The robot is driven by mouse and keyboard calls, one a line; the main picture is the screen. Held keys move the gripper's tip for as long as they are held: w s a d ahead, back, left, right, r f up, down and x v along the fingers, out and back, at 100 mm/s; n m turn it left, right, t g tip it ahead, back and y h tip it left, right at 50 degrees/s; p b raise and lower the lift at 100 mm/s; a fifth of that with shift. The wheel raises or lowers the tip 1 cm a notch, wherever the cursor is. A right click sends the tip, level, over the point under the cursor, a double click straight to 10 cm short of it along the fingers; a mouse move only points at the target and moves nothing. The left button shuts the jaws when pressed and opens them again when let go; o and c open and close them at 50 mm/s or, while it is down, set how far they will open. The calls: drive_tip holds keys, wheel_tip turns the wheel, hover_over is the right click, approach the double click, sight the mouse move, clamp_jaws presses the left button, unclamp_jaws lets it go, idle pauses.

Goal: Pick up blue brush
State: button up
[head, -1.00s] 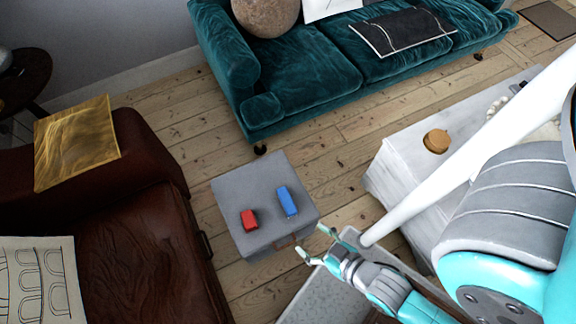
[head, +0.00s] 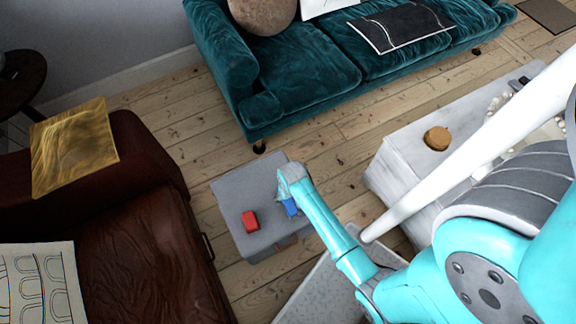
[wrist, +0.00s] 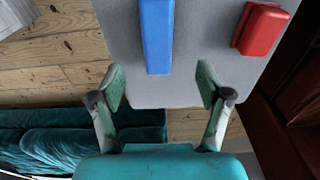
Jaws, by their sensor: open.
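The blue brush (head: 290,207) looks like a plain blue block on top of a small grey box-like stand (head: 236,190). In the head view my arm and gripper (head: 284,181) partly cover it. In the wrist view the blue brush (wrist: 157,36) lies ahead of my gripper (wrist: 162,86), roughly in line with the gap between the fingers. The fingers are apart and nothing is between them; the brush's near end is just beyond the fingertips. The gripper's height above the stand is hard to tell.
A red block (head: 250,220) lies on the same stand, and it also shows in the wrist view (wrist: 262,29). A brown leather seat (head: 140,250) is at left, a teal sofa (head: 300,85) behind, and a pale table (head: 400,170) with a round brown object (head: 437,138) at right.

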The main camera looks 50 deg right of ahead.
sight(288, 201)
drive_tip(key=shift+w+d+r+g, duration=0.2)
drive_tip(key=shift+w+d+g, duration=0.2)
drive_tip(key=shift+w+d, duration=0.25)
drive_tip(key=shift+f, duration=0.2)
wheel_tip(288, 201, down, 5)
drive_tip(key=shift+r, duration=0.1)
drive_tip(key=shift+a+f, duration=0.2)
drive_tip(key=shift+f, duration=2.6)
drive_tip(key=shift+s, duration=0.1)
drive_tip(key=c, duration=1.3)
